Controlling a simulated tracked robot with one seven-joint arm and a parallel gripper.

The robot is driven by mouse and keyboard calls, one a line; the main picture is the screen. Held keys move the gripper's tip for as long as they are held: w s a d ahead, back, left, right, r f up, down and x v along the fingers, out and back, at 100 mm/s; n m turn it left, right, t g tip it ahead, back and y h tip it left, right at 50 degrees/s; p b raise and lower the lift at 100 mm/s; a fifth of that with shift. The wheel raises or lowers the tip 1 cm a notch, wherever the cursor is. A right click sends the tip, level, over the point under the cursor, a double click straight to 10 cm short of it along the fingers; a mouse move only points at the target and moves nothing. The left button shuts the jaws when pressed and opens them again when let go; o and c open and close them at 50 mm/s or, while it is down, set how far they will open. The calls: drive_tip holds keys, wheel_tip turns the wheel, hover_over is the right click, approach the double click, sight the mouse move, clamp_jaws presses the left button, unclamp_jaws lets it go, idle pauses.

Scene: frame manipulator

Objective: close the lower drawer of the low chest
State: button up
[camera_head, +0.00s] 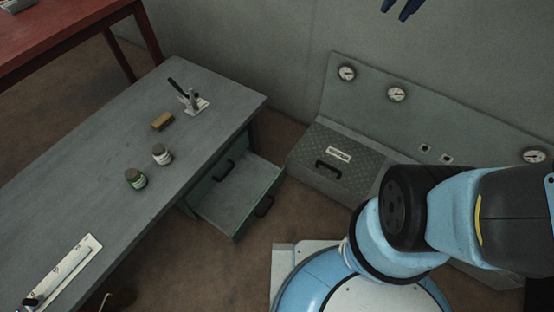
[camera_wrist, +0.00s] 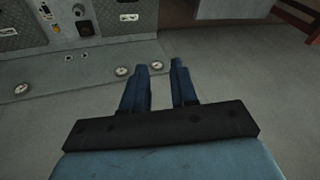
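The low chest is a grey-green drawer unit under the grey workbench in the head view. Its lower drawer (camera_head: 236,198) is pulled out, with a dark bar handle (camera_head: 264,206) on its front. The upper drawer (camera_head: 226,165) above it, also with a dark handle, sits back under the bench top. My gripper (camera_head: 405,8) shows only by its dark blue fingertips at the top edge of the head view, far from the drawer. In the wrist view my gripper (camera_wrist: 161,66) has its two fingers apart with nothing between them.
The workbench (camera_head: 90,160) bears a green-labelled jar (camera_head: 136,179), a white-labelled jar (camera_head: 162,155), a brown block (camera_head: 162,121) and a toggle clamp (camera_head: 190,100). A grey box with a handled lid (camera_head: 335,160) stands right of the drawer. Brown floor lies between.

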drive_tip(key=w+a+f+m, duration=0.1)
drive_tip(key=w, duration=0.2)
drive_tip(key=w+a+f+m+g+y, duration=0.1)
drive_tip(key=w+f+m, duration=0.1)
drive_tip(key=w, duration=0.1)
drive_tip(key=w+a+f+m, duration=0.1)
drive_tip(key=w, duration=0.2)
drive_tip(key=shift+w+a+f+y, duration=0.1)
drive_tip(key=shift+a+f+y, duration=0.05)
drive_tip(key=shift+f+y, duration=0.2)
clamp_jaws()
drive_tip(key=w+a+f+m+g+y, duration=0.1)
drive_tip(key=w+a+f+m, duration=0.2)
drive_tip(key=w+f+m, duration=0.45)
drive_tip(key=w+a+f+m+g+y, duration=0.2)
drive_tip(key=w+a+f+m, duration=0.15)
drive_tip(key=w+f, duration=0.7)
drive_tip(key=m+g, duration=0.1)
drive_tip(key=m, duration=2.4)
approach(271, 188)
wheel_tip(271, 188, down, 4)
drive_tip(key=s+d, duration=0.1)
drive_tip(key=s, duration=0.2)
drive_tip(key=shift+y, duration=0.45)
drive_tip(key=shift+w+a+f, duration=0.1)
drive_tip(key=shift+w+a, duration=0.6)
drive_tip(key=shift+a, duration=0.05)
drive_tip(key=shift+w+a+f, duration=0.15)
drive_tip(key=shift+w+a, duration=0.55)
drive_tip(key=shift+a, duration=0.1)
